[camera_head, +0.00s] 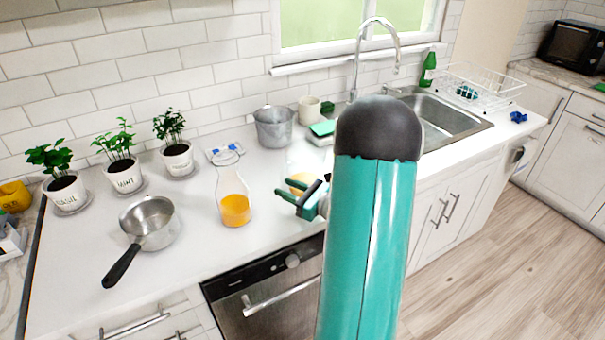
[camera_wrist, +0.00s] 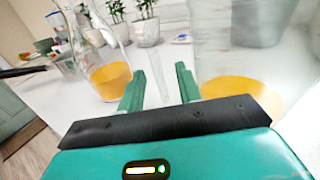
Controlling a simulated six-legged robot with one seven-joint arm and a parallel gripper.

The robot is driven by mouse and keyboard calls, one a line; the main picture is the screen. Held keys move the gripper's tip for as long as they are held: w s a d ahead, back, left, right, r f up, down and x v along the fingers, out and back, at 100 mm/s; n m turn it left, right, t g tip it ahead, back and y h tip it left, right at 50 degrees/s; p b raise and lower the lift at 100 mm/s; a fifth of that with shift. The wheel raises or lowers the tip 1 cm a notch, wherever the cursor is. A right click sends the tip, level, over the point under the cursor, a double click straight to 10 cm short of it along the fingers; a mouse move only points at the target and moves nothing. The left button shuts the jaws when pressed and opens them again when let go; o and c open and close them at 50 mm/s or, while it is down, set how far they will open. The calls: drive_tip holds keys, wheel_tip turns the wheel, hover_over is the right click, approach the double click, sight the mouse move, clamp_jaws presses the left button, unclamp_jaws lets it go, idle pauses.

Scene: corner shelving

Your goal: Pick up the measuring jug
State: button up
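The measuring jug is a clear vessel with orange liquid in its base. It stands on the white counter, partly hidden behind my arm and gripper in the head view (camera_head: 298,172). In the wrist view it fills the right side (camera_wrist: 232,72), just beyond the right finger. My gripper (camera_head: 297,194) is open, low over the counter at the jug's near side. In the wrist view its two green fingers (camera_wrist: 160,82) are apart. A pale clear strip, apparently the jug's handle, shows between them; whether they touch it I cannot tell.
A glass carafe of orange juice (camera_head: 235,208) stands left of the jug. A saucepan (camera_head: 150,222) and potted herbs (camera_head: 122,172) are farther left. A metal pot (camera_head: 273,127), a mug (camera_head: 309,110) and sponges (camera_head: 322,128) stand behind. The sink (camera_head: 452,118) is at right.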

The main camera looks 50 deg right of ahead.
clamp_jaws()
drive_tip(key=shift+r, duration=0.15)
idle(0.4)
drive_tip(key=shift+r, duration=0.95)
drive_tip(key=s+a+r, duration=0.9)
drive_tip(key=a+r, duration=0.1)
drive_tip(key=shift+a+r, duration=0.3)
drive_tip(key=shift+r, duration=0.1)
